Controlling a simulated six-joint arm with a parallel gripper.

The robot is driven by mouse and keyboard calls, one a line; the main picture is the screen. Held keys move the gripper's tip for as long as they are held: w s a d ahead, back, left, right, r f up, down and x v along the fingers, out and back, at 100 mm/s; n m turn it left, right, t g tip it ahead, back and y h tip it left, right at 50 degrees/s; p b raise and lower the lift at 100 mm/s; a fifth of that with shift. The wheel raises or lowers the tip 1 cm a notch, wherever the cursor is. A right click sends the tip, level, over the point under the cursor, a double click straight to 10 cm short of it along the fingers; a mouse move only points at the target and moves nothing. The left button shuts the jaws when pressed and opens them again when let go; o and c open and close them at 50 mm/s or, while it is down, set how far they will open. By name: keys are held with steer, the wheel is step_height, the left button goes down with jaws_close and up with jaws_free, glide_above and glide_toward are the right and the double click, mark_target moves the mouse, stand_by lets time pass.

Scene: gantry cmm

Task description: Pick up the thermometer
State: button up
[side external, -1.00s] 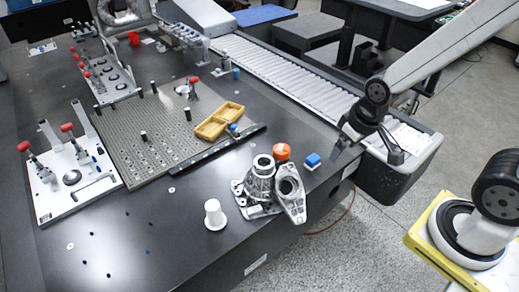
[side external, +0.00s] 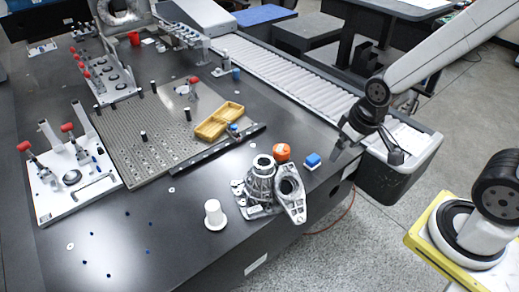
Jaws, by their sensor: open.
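My gripper (side external: 367,156) hangs at the right edge of the dark table, with its two fingers spread apart and nothing seen between them. I cannot make out for sure which thing is the thermometer. An orange round-topped thing (side external: 282,152) stands left of the block, behind a grey metal casting (side external: 261,183).
A perforated plate (side external: 155,140) with black pegs bears a yellow tray (side external: 219,121). A white fixture plate (side external: 75,180) with red-tipped clamps lies at the left. A roller conveyor (side external: 285,75) runs behind the table. The front left of the table is mostly clear.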

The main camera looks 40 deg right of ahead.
stand_by(0.5)
steer(key=m+y, duration=1.3)
steer(key=m, duration=0.7)
glide_toward(285, 147)
steer(key=x, duration=0.3)
steer(key=shift+w+a+f, duration=0.15)
steer(key=shift+f, duration=0.05)
steer(key=shift+x, duration=1.3)
steer(key=shift+a, duration=0.1)
